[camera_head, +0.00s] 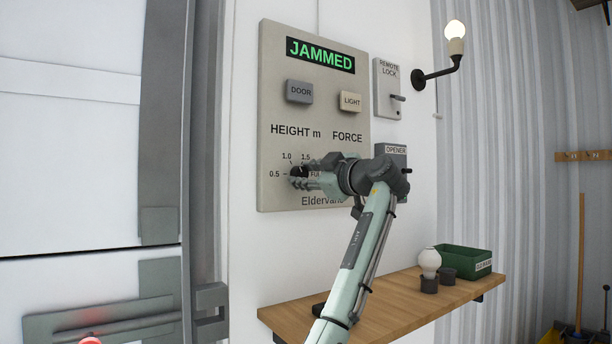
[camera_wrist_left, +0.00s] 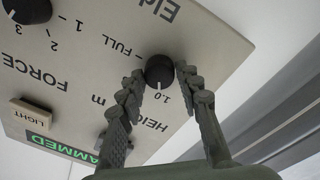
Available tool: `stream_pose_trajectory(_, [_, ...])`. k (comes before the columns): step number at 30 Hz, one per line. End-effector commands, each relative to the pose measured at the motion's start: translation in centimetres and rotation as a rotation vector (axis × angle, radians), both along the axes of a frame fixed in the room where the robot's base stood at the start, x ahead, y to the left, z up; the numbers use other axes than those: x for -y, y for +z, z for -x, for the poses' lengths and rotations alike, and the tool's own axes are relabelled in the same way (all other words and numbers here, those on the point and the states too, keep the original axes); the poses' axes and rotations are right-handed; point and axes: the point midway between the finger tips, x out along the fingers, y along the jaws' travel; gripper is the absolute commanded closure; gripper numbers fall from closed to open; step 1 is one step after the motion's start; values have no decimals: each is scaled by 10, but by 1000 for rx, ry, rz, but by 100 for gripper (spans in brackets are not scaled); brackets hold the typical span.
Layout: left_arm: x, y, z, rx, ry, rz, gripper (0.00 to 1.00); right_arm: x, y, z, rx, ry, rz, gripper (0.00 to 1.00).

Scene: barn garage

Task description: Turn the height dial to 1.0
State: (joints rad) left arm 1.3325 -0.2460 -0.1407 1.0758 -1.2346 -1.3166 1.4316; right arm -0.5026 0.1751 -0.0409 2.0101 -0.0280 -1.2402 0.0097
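The height dial (camera_head: 299,171) is a small black knob low on the left of a grey control panel (camera_head: 272,100). The 0.5, 1.0 and 1.5 labels show around it in the head view. My left gripper (camera_head: 301,177) is at this dial. In the left wrist view, which is upside down, the dial (camera_wrist_left: 159,71) sits between the two fingertips, with narrow gaps seeming to remain at its sides. A pale mark shows on the dial's lower edge there, near 1.0; its exact reading is unclear. The fingers hide other labels. My right gripper is not in view.
The force dial (camera_wrist_left: 27,10) is beside the height dial, hidden by my gripper in the head view. The display (camera_head: 320,55) reads JAMMED above the DOOR (camera_head: 299,92) and LIGHT (camera_head: 350,101) buttons. A wooden shelf (camera_head: 390,305) holds a bulb (camera_head: 430,262) and green bin (camera_head: 465,261).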

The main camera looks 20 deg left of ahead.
Motion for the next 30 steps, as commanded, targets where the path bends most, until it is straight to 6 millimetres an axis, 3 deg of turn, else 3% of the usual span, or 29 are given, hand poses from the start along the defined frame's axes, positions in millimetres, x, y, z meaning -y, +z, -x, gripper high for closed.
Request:
stream_pose_trajectory(3, [0,0,0,0,-1,-1,48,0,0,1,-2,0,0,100])
stream_pose_trajectory(14, [4,0,2,0,-2,-1,48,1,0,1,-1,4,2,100])
stream_pose_trajectory(30, [80,-5,65,1,-3,1,48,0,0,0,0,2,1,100])
